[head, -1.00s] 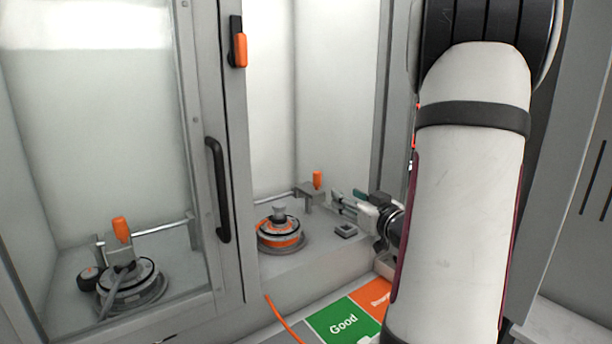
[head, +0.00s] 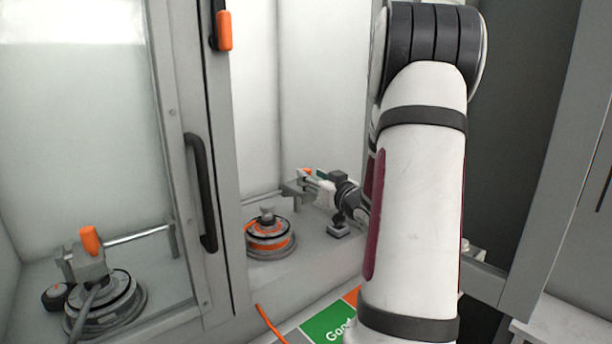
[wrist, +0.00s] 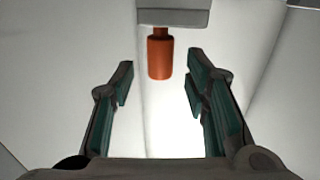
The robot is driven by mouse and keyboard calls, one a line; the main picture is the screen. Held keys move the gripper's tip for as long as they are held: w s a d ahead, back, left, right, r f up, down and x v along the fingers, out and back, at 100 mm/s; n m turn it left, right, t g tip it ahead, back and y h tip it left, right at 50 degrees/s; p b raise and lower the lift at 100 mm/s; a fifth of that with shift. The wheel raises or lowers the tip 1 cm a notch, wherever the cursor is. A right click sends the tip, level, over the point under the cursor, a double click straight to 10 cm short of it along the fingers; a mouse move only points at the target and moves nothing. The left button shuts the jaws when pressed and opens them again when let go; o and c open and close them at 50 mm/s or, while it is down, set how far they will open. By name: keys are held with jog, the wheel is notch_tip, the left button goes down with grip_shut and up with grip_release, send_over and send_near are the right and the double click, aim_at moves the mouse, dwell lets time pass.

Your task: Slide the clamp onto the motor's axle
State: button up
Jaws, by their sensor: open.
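The hub motor (head: 268,238), a round orange and grey disc with a short axle (head: 267,214) on top, sits on the ledge of the right-hand bay. The clamp (head: 292,189) is a grey block with an orange handle (head: 306,172), behind and right of the motor and apart from its axle. My gripper (head: 314,181) is beside the handle and partly covers the clamp. In the wrist view, the orange handle (wrist: 159,58) hangs from the grey clamp block (wrist: 173,13), in line with the gap between my open fingers. Contact with the fingers is not visible.
A second motor (head: 108,308) with a clamp (head: 85,263) stands behind the glass door at left. The door's black handle (head: 201,190) and frame border the bay. A small grey block (head: 338,230) lies below my wrist. A green "Good" panel (head: 328,326) is in front.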

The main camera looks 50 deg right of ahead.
jog(key=shift+x, duration=1.85)
grip_shut()
